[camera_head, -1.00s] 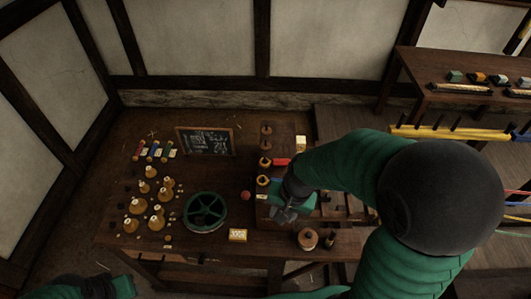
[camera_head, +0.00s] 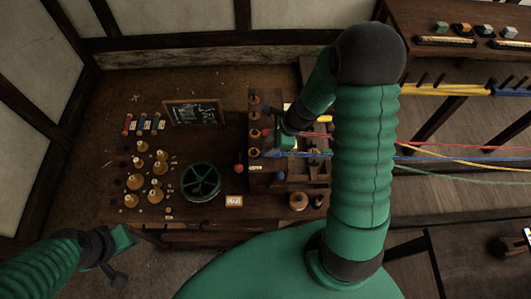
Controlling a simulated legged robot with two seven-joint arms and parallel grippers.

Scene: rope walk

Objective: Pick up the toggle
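I cannot make out for certain which small piece is the toggle. Small wooden pieces lie in a compartmented tray (camera_head: 312,181) at the right of the bench, partly behind my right arm. My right gripper (camera_head: 276,146) is over the rack of pegs and spools on the bench, beside the red and blue strands. Its fingertips are small and dark against the wood, so I cannot tell whether they are open or hold anything. My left gripper (camera_head: 119,272) hangs at the lower left, off the bench's front edge, away from all objects.
A green wheel (camera_head: 201,182), several brass weights (camera_head: 157,195), a chalkboard (camera_head: 193,113), a red ball (camera_head: 239,169) and a round wooden piece (camera_head: 298,201) occupy the bench. Coloured ropes (camera_head: 455,152) stretch to the right behind my arm.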

